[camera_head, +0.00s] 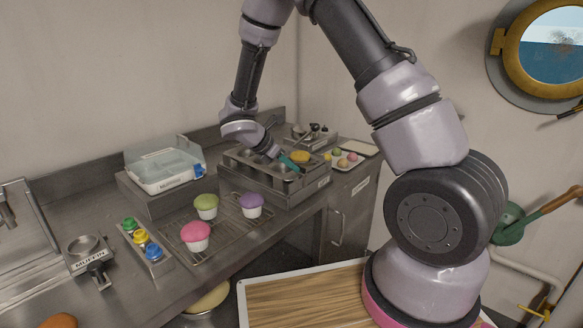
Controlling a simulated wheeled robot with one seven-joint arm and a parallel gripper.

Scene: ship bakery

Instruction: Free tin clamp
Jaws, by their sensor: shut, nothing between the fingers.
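A metal muffin tin (243,158) sits in a raised steel stand (292,187) on the counter, right of the picture's centre-left. A yellow-topped muffin (299,157) is at its right side. My gripper (278,156) reaches down over the tin from the upper left and is shut with nothing held. A small teal part (288,163) shows right by the fingertips; I cannot tell whether it is the clamp's handle or whether my gripper touches it. The clamp's details are too small to make out and partly hidden by my wrist.
Green (206,203), purple (251,203) and pink (195,234) muffins stand on a wire rack in front of the stand. A clear-lidded box (165,170) is at left, with a strip of coloured buttons (143,240) before it. A tray of small coloured pieces (352,150) lies behind right.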

